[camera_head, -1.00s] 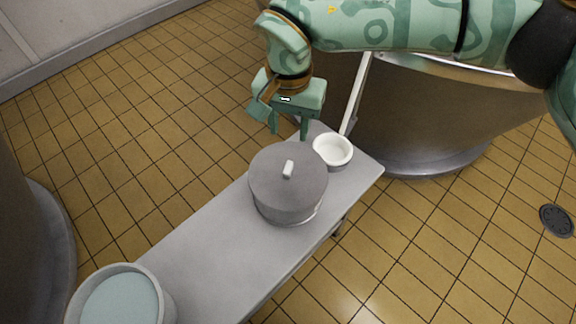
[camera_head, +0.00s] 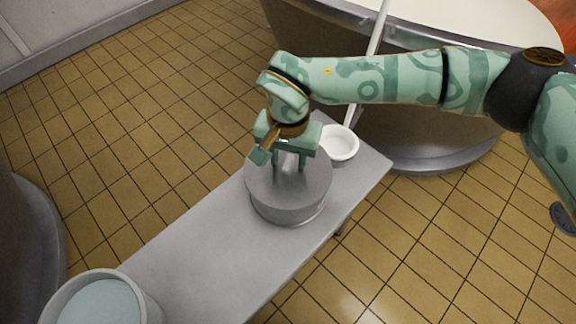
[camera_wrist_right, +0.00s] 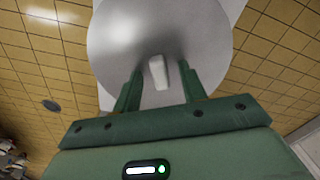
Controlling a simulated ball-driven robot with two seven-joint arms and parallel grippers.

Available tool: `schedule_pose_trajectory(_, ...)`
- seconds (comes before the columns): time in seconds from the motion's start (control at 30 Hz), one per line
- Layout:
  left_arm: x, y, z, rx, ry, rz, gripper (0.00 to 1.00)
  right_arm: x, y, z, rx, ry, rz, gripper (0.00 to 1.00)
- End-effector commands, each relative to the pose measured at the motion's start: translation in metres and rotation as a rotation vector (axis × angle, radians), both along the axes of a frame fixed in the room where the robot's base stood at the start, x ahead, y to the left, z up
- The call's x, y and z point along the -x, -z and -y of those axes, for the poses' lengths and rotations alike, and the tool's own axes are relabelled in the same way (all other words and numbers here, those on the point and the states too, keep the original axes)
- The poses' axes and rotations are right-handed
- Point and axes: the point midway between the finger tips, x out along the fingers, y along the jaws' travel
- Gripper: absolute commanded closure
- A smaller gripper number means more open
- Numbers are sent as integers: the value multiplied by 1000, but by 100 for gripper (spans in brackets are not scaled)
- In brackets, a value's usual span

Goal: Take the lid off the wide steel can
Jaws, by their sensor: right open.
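The wide steel can (camera_head: 287,213) stands upright on the grey bench with its flat lid (camera_head: 314,183) on top. In the right wrist view the lid (camera_wrist_right: 125,35) fills the upper middle, with its pale knob (camera_wrist_right: 158,73) between my finger tips. My right gripper (camera_head: 289,168) is over the lid, fingers pointing down on either side of the knob. The right gripper (camera_wrist_right: 158,85) is open, with a gap between each finger and the knob. My left gripper is not in view.
A pail of pale liquid (camera_head: 100,300) is at the near left end. The bench between pail and can is clear. A large vat (camera_head: 400,110) stands behind.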

Motion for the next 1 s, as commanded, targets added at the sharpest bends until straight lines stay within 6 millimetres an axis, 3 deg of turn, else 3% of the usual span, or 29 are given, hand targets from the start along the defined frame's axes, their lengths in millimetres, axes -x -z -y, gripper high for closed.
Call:
schedule_pose_trajectory(0.03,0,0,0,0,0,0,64,0,-1,0,0,0,0,58)
schedule_pose_trajectory(0.2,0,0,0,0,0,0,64,0,-1,0,0,0,0,100)
schedule_pose_trajectory(0.5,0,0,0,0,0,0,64,0,-1,0,0,0,1,100)
schedule_pose_trajectory(0.67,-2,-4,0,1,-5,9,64,-1,-12,0,0,-1,4,100)
schedule_pose_trajectory(0.83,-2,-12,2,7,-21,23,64,1,-41,1,1,-3,7,100)
schedule_pose_trajectory(1.0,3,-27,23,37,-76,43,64,23,-80,22,1,-2,10,100)
